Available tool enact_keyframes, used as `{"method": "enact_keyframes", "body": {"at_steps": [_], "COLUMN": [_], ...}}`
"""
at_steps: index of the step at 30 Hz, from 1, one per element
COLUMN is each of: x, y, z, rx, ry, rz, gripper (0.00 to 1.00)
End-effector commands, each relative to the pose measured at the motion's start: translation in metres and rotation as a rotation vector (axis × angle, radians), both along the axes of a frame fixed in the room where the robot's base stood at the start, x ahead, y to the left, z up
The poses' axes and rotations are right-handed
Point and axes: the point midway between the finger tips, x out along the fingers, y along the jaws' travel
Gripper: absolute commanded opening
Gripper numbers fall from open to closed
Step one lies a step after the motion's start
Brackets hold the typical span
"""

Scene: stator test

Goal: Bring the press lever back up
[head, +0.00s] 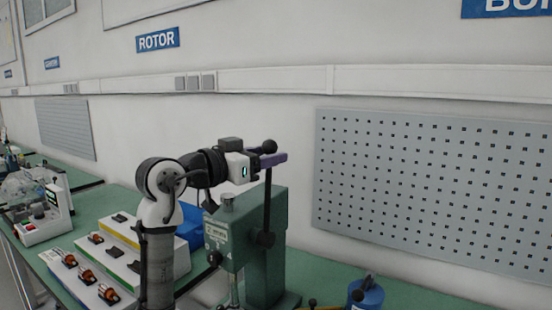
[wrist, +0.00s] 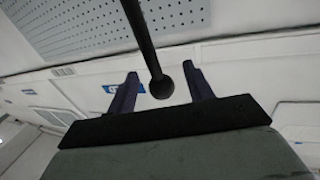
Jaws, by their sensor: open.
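The green press (head: 265,250) stands on the bench, right of my arm. Its black lever (head: 268,195) stands about upright from the hub on the press's side, with a ball knob (head: 268,147) at the top. My gripper (head: 278,158), with purple fingers, is at the top of the lever. In the wrist view my gripper (wrist: 161,72) is open, and the knob (wrist: 161,88) appears between the two fingers, with a gap on each side. The lever rod (wrist: 139,35) runs from the knob to the top edge. Contact with the fingers is not visible.
A blue bin (head: 190,226) and stepped trays with parts (head: 118,238) are left of the press. A blue container (head: 366,294) stands at its lower right. A pegboard (head: 430,190) hangs on the wall behind. The air right of the lever looks clear.

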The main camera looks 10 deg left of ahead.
Motion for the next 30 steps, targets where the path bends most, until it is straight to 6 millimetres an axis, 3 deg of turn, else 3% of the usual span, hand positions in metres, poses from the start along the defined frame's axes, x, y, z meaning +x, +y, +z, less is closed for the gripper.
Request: {"method": "enact_keyframes", "body": {"at_steps": [6,12,18,30], "x": [-0.043,-0.07,-0.08,-0.08], "y": [0.031,0.05,0.057,0.057], "z": [-0.003,-0.001,0.0,0.001], "rx": [0.001,0.001,0.0,0.0], "ry": [-0.004,-0.004,-0.002,-0.002], "rz": [0.003,0.002,0.002,0.002], "gripper": [0.52,0.52,0.52,0.52]}}
